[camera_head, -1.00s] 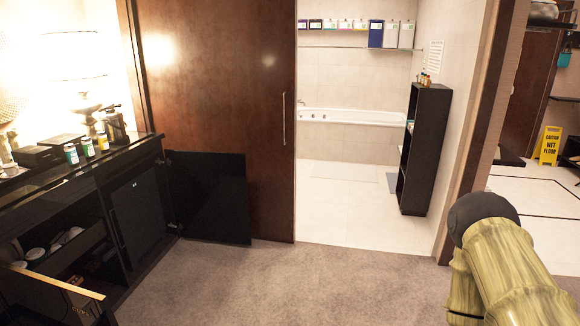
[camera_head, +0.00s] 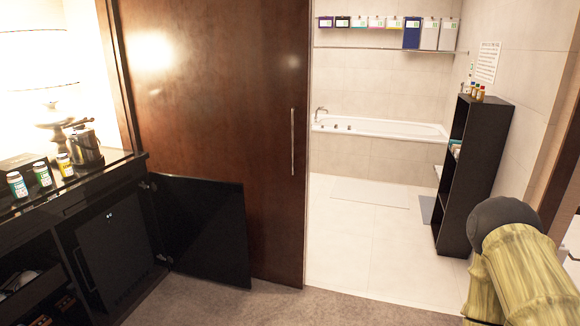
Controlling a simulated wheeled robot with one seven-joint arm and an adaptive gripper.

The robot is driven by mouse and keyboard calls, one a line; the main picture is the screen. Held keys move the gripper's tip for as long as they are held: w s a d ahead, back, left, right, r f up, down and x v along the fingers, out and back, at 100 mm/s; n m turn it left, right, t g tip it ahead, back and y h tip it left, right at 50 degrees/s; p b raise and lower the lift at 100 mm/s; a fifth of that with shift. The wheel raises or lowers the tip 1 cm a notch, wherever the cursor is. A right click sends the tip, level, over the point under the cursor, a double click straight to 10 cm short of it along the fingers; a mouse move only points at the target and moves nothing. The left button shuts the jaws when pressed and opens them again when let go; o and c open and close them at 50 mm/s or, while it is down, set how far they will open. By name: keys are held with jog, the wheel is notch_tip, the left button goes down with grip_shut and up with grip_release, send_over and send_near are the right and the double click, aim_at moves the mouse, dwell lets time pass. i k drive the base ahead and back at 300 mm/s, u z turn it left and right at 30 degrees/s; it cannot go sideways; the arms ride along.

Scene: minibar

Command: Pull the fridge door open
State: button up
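The minibar fridge (camera_head: 112,250) is a dark box set in the black cabinet at the left. Its front is closed, and a dark upright strip like a handle (camera_head: 82,268) runs along its left edge. A black cabinet door (camera_head: 203,228) beside it stands swung open to the right, in front of the brown sliding door. My arm shows at the lower right, but my gripper is outside the picture.
The black counter (camera_head: 107,172) carries several small bottles (camera_head: 42,175), a dark coffee maker (camera_head: 86,148) and a lamp. An open drawer (camera_head: 30,290) juts out at the lower left. A black shelf (camera_head: 474,170) stands in the bathroom opening. Carpet (camera_head: 290,306) in front is clear.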

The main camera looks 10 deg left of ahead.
aim_at(112, 244)
jog(key=u, duration=0.35)
jog(key=i, duration=1.4)
jog(key=u, duration=1.65)
jog(key=i, duration=0.75)
jog(key=u, duration=1.15)
jog(key=i, duration=0.4)
jog(key=u, duration=0.15)
